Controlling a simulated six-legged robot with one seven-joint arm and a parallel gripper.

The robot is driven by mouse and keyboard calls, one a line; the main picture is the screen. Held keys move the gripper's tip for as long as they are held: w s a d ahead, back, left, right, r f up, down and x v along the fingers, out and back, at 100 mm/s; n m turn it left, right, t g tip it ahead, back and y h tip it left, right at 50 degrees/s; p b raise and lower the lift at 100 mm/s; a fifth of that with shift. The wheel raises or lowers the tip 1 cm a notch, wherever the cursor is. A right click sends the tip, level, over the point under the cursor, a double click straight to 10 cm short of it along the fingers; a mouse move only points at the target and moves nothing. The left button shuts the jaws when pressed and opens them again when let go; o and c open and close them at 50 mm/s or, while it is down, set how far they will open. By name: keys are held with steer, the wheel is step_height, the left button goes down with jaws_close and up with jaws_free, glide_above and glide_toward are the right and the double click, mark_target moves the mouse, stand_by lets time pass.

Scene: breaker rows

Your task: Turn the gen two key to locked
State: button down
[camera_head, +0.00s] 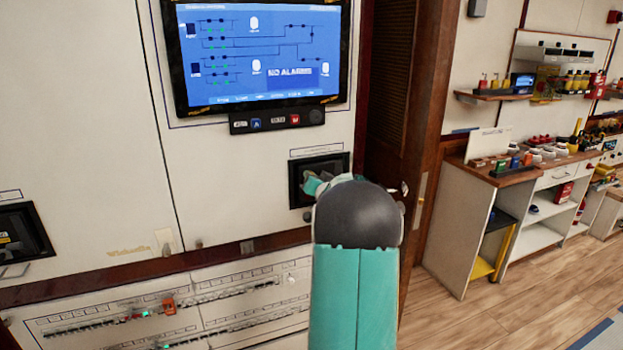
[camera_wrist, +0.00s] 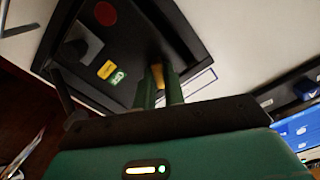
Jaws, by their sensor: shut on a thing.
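The gen two key (camera_wrist: 158,76) shows in the wrist view as a small yellowish piece between my fingertips. My gripper (camera_wrist: 161,84) is shut on it, in front of a black recessed panel (camera_wrist: 135,40). The panel carries a red round mark (camera_wrist: 105,13), a yellow label (camera_wrist: 106,69) and a green label (camera_wrist: 117,78) beside the key. In the head view the black panel (camera_head: 296,192) sits in the white wall under the screen, and my gripper (camera_head: 314,185) reaches into it.
A wall screen (camera_head: 262,52) reading "NO ALARMS" hangs above the panel. A second black recess (camera_head: 22,242) is at the far left. Breaker rows (camera_head: 165,308) run below. A wooden door frame (camera_head: 405,110) stands close on the right, with a workbench (camera_head: 515,175) beyond.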

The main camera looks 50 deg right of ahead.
steer(key=m, duration=1.2)
steer(key=shift+f, duration=0.25)
steer(key=shift+s+m, duration=0.1)
steer(key=shift+m, duration=0.2)
steer(key=c, duration=1.5)
jaws_free()
steer(key=shift+r, duration=0.1)
steer(key=shift+s, duration=0.1)
steer(key=v, duration=1.3)
steer(key=shift+s+a, duration=0.15)
steer(key=shift+s, duration=0.05)
